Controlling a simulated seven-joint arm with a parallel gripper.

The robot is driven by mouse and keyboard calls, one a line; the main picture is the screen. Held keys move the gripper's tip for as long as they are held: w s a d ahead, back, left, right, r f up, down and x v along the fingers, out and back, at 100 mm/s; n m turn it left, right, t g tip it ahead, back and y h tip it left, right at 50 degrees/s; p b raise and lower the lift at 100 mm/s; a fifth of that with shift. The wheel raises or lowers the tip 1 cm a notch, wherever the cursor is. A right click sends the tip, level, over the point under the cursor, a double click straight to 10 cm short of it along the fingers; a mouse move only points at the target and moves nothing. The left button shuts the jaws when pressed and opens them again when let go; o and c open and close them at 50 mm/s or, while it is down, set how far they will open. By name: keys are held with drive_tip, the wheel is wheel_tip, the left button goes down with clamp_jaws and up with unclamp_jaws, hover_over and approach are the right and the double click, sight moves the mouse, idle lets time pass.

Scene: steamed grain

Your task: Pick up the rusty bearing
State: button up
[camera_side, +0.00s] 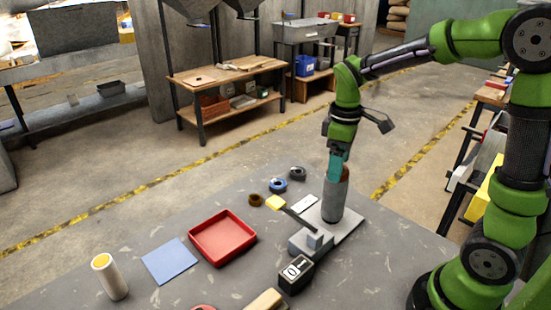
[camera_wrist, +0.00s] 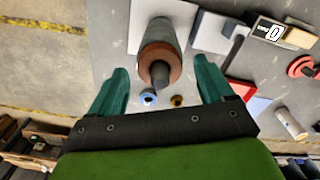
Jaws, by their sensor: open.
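In the wrist view a yellow-brown ring (camera_wrist: 177,101) and a blue ring (camera_wrist: 147,97) show small beyond my fingers. My gripper (camera_side: 338,166) is open and points down at the top of an upright grey cylinder with a rusty brown upper part (camera_side: 335,200). In the wrist view the cylinder (camera_wrist: 161,33) lies between the fingers (camera_wrist: 162,71); I cannot tell the exact gap. The bearing is apart from my gripper.
A red tray (camera_side: 203,249), blue sheet (camera_side: 168,261), white cylinder (camera_side: 112,279) and black box (camera_side: 296,274) lie nearer. The table left of the rings is clear.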

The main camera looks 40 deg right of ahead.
drive_tip(key=shift+f, duration=0.6)
drive_tip(key=c, duration=1.2)
drive_tip(key=shift+r, duration=0.1)
drive_tip(key=shift+c, duration=0.2)
wheel_tip(320, 180, up, 10)
drive_tip(key=shift+f, duration=0.1)
